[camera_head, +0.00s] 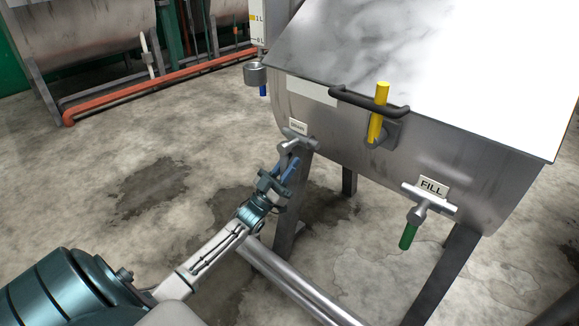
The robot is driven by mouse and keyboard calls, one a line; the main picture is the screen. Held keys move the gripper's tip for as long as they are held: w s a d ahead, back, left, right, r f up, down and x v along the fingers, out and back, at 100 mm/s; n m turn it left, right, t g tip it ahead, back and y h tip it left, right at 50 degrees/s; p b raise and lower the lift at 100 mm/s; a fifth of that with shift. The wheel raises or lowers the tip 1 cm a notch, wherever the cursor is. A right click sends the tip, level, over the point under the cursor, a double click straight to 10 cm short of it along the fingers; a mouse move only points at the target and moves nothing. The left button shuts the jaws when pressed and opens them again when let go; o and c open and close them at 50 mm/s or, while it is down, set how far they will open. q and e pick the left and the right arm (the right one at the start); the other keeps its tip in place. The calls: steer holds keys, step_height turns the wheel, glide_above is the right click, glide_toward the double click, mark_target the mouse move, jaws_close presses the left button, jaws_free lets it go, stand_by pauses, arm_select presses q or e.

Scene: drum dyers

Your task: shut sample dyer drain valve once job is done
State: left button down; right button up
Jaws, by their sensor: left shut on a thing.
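The sample dyer (300,105) is a steel drum on dark legs, filling the right of the head view. Its drain valve (292,143) sits low on the left of the front face, under a small label (298,128) too small to read surely. A blue handle (290,172) hangs down from this valve at a slant. My left gripper (284,174) is at that handle and shut on it; the fingers partly hide it. My right gripper is not in view.
A fill valve with a green handle (409,236) hangs right of the drain valve, under a FILL label (432,187). A yellow handle (378,113) and black lid handle (350,97) are above. Steel pipes (295,285) run below. An orange pipe (150,84) crosses behind.

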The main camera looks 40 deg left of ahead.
arm_select(q)
steer(key=shift+f, duration=0.1)
steer(key=c, duration=1.3)
jaws_free()
steer(key=shift+o, duration=0.2)
steer(key=v, duration=1.1)
